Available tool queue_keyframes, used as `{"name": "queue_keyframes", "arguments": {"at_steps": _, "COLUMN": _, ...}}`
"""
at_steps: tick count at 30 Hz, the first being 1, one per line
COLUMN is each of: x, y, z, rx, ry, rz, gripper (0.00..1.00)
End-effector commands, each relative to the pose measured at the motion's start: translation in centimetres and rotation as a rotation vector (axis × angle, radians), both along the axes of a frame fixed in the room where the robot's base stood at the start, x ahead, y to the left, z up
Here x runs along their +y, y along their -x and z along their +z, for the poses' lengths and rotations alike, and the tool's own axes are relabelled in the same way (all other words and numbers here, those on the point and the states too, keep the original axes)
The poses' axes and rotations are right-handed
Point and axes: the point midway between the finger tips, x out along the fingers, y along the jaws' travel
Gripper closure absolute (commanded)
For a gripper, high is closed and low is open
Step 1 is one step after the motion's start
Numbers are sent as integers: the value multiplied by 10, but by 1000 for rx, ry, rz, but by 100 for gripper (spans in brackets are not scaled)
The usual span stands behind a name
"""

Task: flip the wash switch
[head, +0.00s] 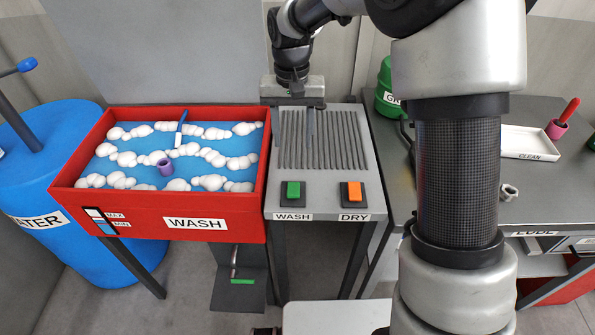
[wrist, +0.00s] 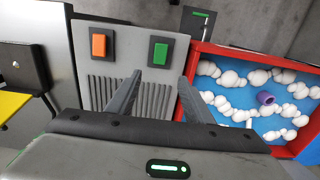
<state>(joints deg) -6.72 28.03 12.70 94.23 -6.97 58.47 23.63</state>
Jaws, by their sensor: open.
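The wash switch (head: 293,191) is a green rocker on a dark base, at the front left of the grey panel (head: 275,150), above a WASH label. In the wrist view the green switch (wrist: 160,52) lies just beyond my fingertips, roughly in line with the gap between them. My gripper (head: 298,128) hangs over the ribbed back part of the panel, behind the switch. In the wrist view my gripper (wrist: 158,83) is open and empty, its two fingers apart. It does not touch the switch.
An orange DRY switch (head: 354,193) sits right of the wash switch. A red wash basin (head: 150,208) with blue water and foam adjoins the panel's left side; a purple cup (head: 165,167) is in it. A grey worktop with a white tray (head: 530,140) stands right.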

Motion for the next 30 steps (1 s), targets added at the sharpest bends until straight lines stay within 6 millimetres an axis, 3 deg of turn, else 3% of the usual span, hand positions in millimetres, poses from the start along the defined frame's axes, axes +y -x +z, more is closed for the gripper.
{"name": "queue_keyframes", "arguments": {"at_steps": 21, "x": 0, "y": 2, "z": -142, "rx": 3, "ry": 0, "rz": 1, "gripper": 53}}
{"name": "queue_keyframes", "arguments": {"at_steps": 30, "x": 0, "y": 1, "z": -166, "rx": 0, "ry": 0, "rz": 1, "gripper": 53}}
